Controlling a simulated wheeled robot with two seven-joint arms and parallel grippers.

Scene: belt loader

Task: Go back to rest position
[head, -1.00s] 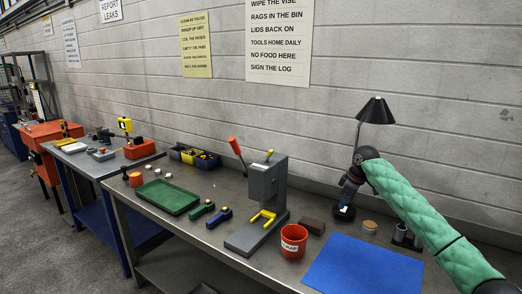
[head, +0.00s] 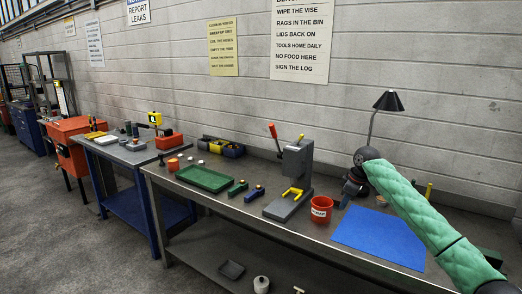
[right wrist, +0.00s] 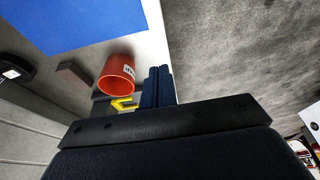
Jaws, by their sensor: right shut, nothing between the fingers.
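My right arm, in a green padded sleeve, comes in from the right in the head view. Its dark gripper (head: 350,193) hangs in front of the back part of the workbench, to the right of the red scrap cup (head: 321,209). In the right wrist view the gripper's two dark blue fingers (right wrist: 160,84) are together and empty. The scrap cup (right wrist: 117,76) shows beside them, apart from the fingertips in the picture. My left gripper is in neither view.
The steel workbench holds a grey press (head: 293,178), a green tray (head: 206,178), a blue mat (head: 380,238) and a black lamp (head: 388,101). A second, blue-framed bench (head: 149,210) stands left. Open floor (head: 45,235) lies at the lower left.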

